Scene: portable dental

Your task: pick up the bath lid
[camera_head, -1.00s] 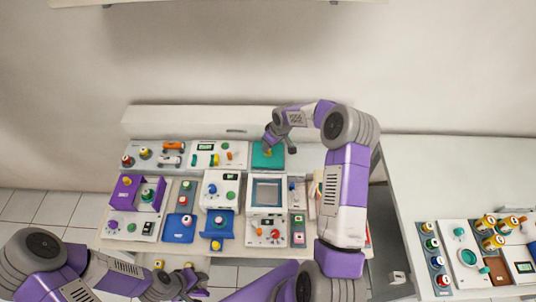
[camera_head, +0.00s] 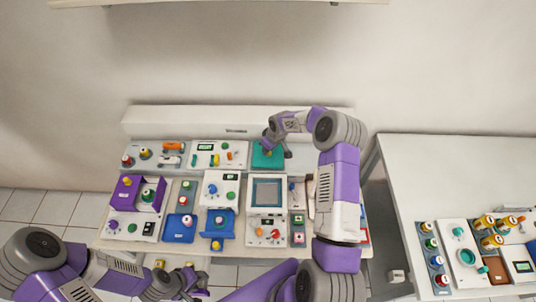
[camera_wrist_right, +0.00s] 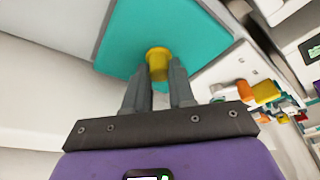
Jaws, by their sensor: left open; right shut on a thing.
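The bath lid (camera_head: 259,160) is a flat teal square with a yellow knob, at the back right of the table in the head view. It fills the top of the right wrist view (camera_wrist_right: 128,35). My right gripper (camera_wrist_right: 157,75) is shut on the yellow knob (camera_wrist_right: 157,52), seen between its fingertips. In the head view, the right gripper (camera_head: 269,148) covers part of the lid. I cannot tell whether the lid is raised. My left gripper (camera_head: 190,283) is open and empty near the bottom edge, in front of the table.
A white unit with a dark square window (camera_head: 267,192) stands in front of the lid. A purple box (camera_head: 125,193), blue trays (camera_head: 180,228) and several knobbed devices crowd the table. A second table (camera_head: 420,175) is at the right, its back part clear.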

